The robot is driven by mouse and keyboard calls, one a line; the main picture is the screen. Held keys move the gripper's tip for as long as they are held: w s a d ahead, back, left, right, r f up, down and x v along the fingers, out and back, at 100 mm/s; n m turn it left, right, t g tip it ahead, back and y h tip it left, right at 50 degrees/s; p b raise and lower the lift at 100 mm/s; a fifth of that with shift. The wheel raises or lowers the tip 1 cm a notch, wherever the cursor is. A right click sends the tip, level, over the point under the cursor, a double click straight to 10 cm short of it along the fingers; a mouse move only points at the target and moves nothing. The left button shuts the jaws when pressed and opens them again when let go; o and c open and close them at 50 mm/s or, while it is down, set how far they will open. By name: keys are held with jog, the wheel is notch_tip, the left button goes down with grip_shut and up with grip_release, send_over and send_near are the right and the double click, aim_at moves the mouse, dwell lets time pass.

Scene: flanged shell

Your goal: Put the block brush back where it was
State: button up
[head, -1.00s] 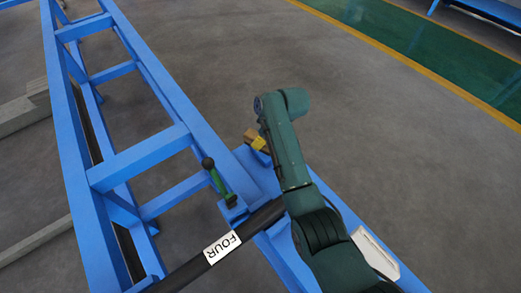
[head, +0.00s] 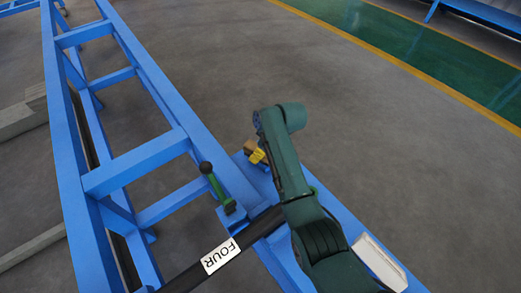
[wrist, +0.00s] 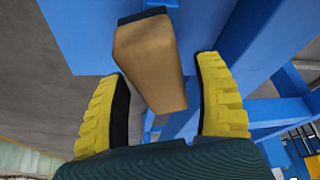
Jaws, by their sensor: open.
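The block brush (wrist: 150,62) is a tan wooden block with a dark strip along its far end. In the wrist view it lies between the two yellow fingers of my gripper (wrist: 165,105), reaching beyond the fingertips over a blue surface. A gap shows between the block and the right finger; the left finger is close to its near part. The fingers are spread open. In the head view a small brown part of the brush (head: 249,147) shows beside my yellow gripper tips (head: 259,157); my arm hides part of that area.
A blue platform (head: 283,262) lies under my arm, beside a blue ladder-like frame (head: 135,162). A green lever with a black knob (head: 215,185) stands close by. A white box (head: 379,262) lies at right.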

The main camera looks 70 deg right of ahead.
jog(key=p+v, duration=0.5)
jog(key=v, duration=0.6)
jog(key=shift+w+d+r+p, duration=0.1)
jog(key=shift+w+d+p, duration=0.05)
jog(key=shift+p, duration=0.25)
jog(key=shift+s+r, duration=0.35)
jog(key=shift+r, duration=0.15)
jog(key=w+a+r+t+h, duration=0.3)
jog(key=w+a+r+t, duration=0.2)
jog(key=w+a+r, duration=0.9)
jog(key=w+a+r+n+t, duration=0.1)
jog(key=w+a+r+t, duration=0.2)
jog(key=a+r+t, duration=0.55)
jog(key=s+a+r+t+y, duration=0.1)
jog(key=s+a+r, duration=0.3)
jog(key=a+r, duration=0.4)
jog(key=s+a+r+t+y, duration=0.2)
jog(key=s+a+r+t, duration=0.1)
jog(key=a+r, duration=0.5)
jog(key=shift+s+r, duration=0.3)
jog(key=shift+s, duration=0.55)
